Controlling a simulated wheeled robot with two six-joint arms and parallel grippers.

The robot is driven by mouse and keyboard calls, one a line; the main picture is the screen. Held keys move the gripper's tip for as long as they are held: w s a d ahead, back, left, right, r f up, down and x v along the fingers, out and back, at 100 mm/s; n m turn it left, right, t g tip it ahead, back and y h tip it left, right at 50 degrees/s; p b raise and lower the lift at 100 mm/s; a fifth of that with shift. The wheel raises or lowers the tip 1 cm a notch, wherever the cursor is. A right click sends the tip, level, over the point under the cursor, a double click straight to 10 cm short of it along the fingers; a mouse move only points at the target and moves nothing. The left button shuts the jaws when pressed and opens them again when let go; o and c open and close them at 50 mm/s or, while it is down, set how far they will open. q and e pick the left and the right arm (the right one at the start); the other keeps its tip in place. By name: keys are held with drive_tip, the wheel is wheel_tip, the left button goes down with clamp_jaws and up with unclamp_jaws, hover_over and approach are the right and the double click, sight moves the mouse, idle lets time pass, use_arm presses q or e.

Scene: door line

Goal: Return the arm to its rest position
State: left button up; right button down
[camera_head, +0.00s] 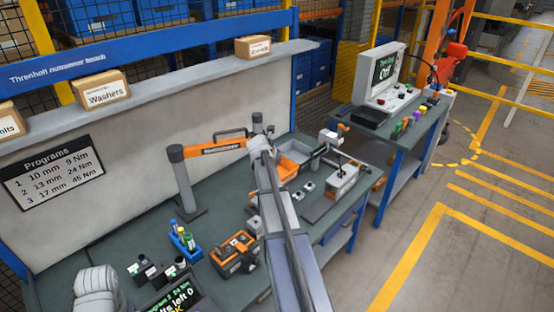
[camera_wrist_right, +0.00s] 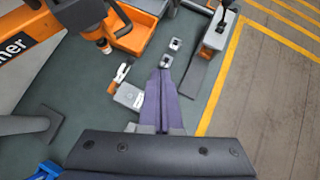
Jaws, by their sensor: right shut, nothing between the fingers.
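My right arm (camera_head: 290,235) rises from the bottom centre of the head view and reaches over the workbench (camera_head: 225,275). Its upper end stands in front of the orange torque arm. My right gripper (camera_wrist_right: 163,75) shows in the right wrist view. Its purple-grey fingers are together, with nothing between them. The fingers point over the green bench top, beside a small grey box (camera_wrist_right: 130,96) with a white lever. I cannot tell their height above the bench. In the head view I cannot make out the right gripper's fingers. My left gripper is not in view.
The orange torque arm (camera_head: 218,147) stands on a post close to my arm. An orange bin (camera_head: 293,160), a battery-like orange tool (camera_head: 235,255) and a blue bottle holder (camera_head: 185,242) are on the bench. A second table with a monitor (camera_head: 383,72) stands behind right. Floor at right is clear.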

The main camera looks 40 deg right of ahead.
idle(0.3)
drive_tip(key=s+a+f+m+y+b, duration=0.1)
drive_tip(key=s+a+f+m+b, duration=0.2)
drive_tip(key=a, duration=0.9)
drive_tip(key=a+f+m+g+y+b, duration=0.15)
drive_tip(key=a+f+m, duration=0.3)
drive_tip(key=a, duration=0.65)
drive_tip(key=s+a+f+m+t+y+b, duration=0.1)
drive_tip(key=s+a+f+m+y+b, duration=0.2)
drive_tip(key=a, duration=0.9)
drive_tip(key=s+a+f+m+g+b, duration=0.2)
drive_tip(key=s+a+f+m, duration=0.1)
drive_tip(key=s+a, duration=0.5)
drive_tip(key=s+a+f+m+g+y+b, duration=0.1)
drive_tip(key=s+a+f+m, duration=0.3)
drive_tip(key=s+a, duration=0.5)
drive_tip(key=a+m+b, duration=0.1)
drive_tip(key=a+m, duration=0.1)
drive_tip(key=a, duration=0.2)
drive_tip(key=shift+s+a+g, duration=0.15)
drive_tip(key=shift+g, duration=0.2)
